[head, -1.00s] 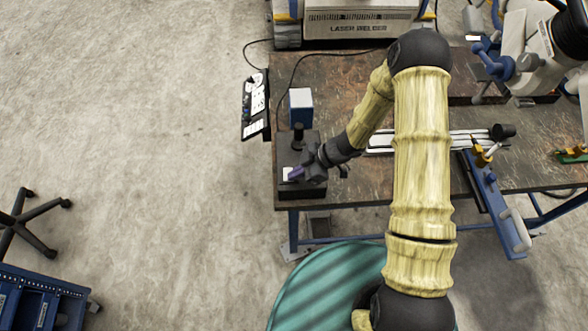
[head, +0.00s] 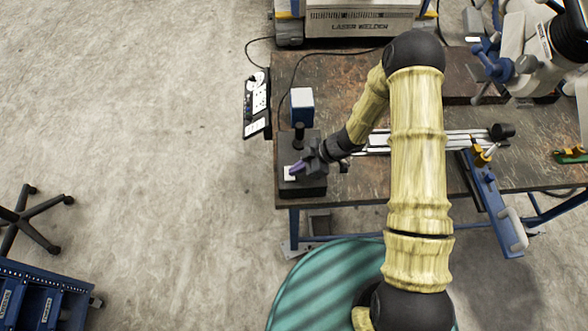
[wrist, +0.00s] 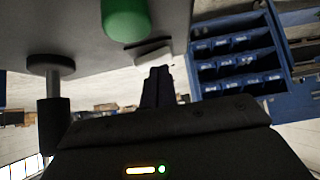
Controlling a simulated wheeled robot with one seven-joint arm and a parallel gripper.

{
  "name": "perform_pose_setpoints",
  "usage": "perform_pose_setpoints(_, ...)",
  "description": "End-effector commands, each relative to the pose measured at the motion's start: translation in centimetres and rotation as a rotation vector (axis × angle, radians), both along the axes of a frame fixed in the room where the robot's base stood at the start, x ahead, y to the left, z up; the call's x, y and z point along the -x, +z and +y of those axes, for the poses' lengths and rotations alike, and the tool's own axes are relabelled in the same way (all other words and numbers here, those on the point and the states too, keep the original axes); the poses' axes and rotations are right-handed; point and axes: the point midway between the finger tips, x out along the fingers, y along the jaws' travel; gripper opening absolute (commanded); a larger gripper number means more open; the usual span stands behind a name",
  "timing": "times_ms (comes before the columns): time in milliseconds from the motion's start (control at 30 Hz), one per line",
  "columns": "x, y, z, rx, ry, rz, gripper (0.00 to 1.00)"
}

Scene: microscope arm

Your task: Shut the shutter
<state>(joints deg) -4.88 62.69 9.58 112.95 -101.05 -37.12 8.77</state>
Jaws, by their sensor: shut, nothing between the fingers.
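A black control box (head: 313,187) sits at the table's front left corner, with a small white piece (head: 290,173) on its top. In the wrist view a white rocker-like piece (wrist: 149,53) sits in a dark slot on the box's grey face. I cannot tell for certain that it is the shutter's control, nor its setting. My gripper (head: 295,168) is shut and empty, its purplish fingertips close to the white piece. In the wrist view the dark fingers of my gripper (wrist: 158,72) point at the white piece; contact is unclear.
A black upright knob (head: 298,133) stands on the box behind the fingers; it shows at left in the wrist view (wrist: 53,120). A green button (wrist: 125,18) is beside the white piece. A blue-and-white block (head: 302,106) stands behind the box. Floor left of the table is open.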

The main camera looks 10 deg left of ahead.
Motion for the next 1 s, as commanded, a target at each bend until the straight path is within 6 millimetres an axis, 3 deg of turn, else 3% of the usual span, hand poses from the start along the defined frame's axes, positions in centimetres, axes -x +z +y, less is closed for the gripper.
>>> perform_pose_setpoints(433,0.2,0.4,0.4,-0.001,0.008,0.0,0.0)
perform_pose_setpoints(867,0.9,4.6,0.2,-0.001,0.007,0.002,0.0)
perform_pose_setpoints(1000,0.6,5.3,-1.5,0.001,0.004,-0.002,0.0)
